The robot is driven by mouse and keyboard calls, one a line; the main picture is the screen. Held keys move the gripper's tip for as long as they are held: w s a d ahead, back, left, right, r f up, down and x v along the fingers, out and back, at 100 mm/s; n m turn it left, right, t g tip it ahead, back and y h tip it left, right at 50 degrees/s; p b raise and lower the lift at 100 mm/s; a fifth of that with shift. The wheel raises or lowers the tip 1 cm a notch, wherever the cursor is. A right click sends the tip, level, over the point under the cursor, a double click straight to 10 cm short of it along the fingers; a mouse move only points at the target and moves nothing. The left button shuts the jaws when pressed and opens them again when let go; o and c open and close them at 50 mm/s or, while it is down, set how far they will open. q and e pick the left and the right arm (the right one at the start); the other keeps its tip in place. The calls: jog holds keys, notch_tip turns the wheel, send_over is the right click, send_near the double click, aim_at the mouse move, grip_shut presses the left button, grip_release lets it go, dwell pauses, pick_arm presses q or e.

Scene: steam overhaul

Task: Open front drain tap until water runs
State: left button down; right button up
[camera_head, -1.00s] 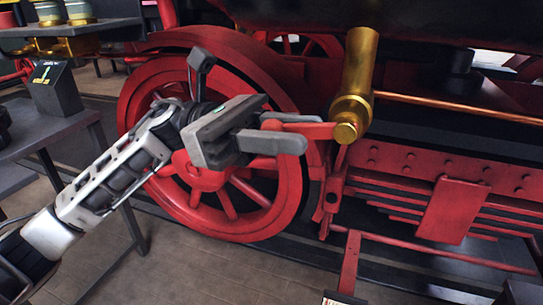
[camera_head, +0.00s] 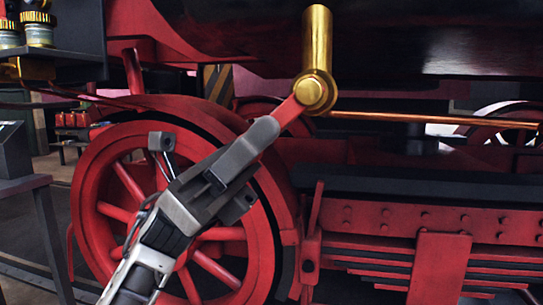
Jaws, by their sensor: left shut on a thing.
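The brass drain tap (camera_head: 317,60) hangs under the dark boiler, upper middle of the head view, with a round brass boss at its lower end. Its red lever (camera_head: 289,113) slants down and to the left from the boss. My left gripper (camera_head: 264,131) is shut on the outer part of this lever, below and left of the boss; the fingers hide the lever's end. I see no water at the tap. My right gripper is not in view.
A red spoked wheel (camera_head: 122,170) stands behind my left arm. A copper pipe (camera_head: 430,119) runs right from the tap. Red leaf springs with a plate (camera_head: 438,268) fill the lower right. A dark stand (camera_head: 22,184) is at the left edge.

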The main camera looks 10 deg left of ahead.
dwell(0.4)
pick_arm(q)
jog(key=c, duration=1.4)
grip_release()
jog(key=shift+f, duration=0.15)
jog(key=b+v, duration=0.1)
jog(key=v, duration=1.4)
jog(key=shift+a+f, duration=0.3)
